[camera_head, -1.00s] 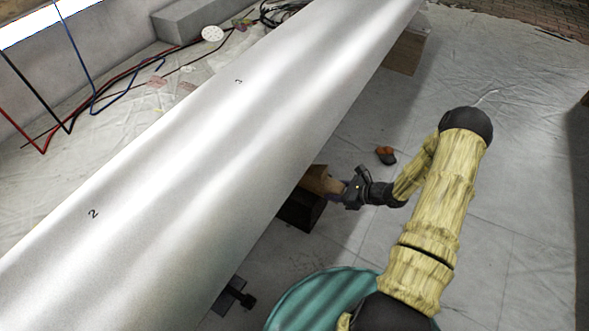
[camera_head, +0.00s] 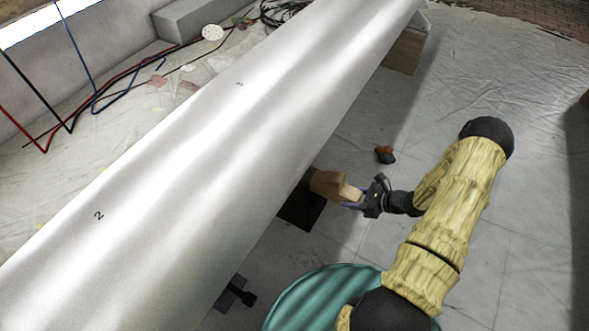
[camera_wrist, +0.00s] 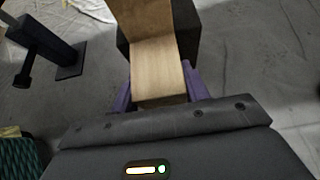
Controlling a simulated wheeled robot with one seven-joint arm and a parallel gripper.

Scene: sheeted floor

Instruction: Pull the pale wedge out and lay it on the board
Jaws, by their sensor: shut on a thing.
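The pale wedge (camera_wrist: 158,72) is between the purple fingers of my gripper (camera_wrist: 160,88) in the wrist view. In the head view its pale end (camera_head: 351,193) shows just left of my gripper (camera_head: 363,196), which is shut on it. A browner wooden piece (camera_head: 327,184) adjoins its left end, above a black block (camera_head: 300,209) beside the long silvery beam (camera_head: 190,150). The browner piece also shows in the wrist view (camera_wrist: 145,15). I cannot tell whether the two are still touching. I cannot make out a board in either view.
A teal ribbed round object (camera_head: 310,300) is at the bottom, near my arm. A small orange and dark object (camera_head: 385,154) lies on the floor beyond my gripper. A black stand (camera_head: 235,295) is under the beam's near side. The sheeted floor to the right is mostly clear.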

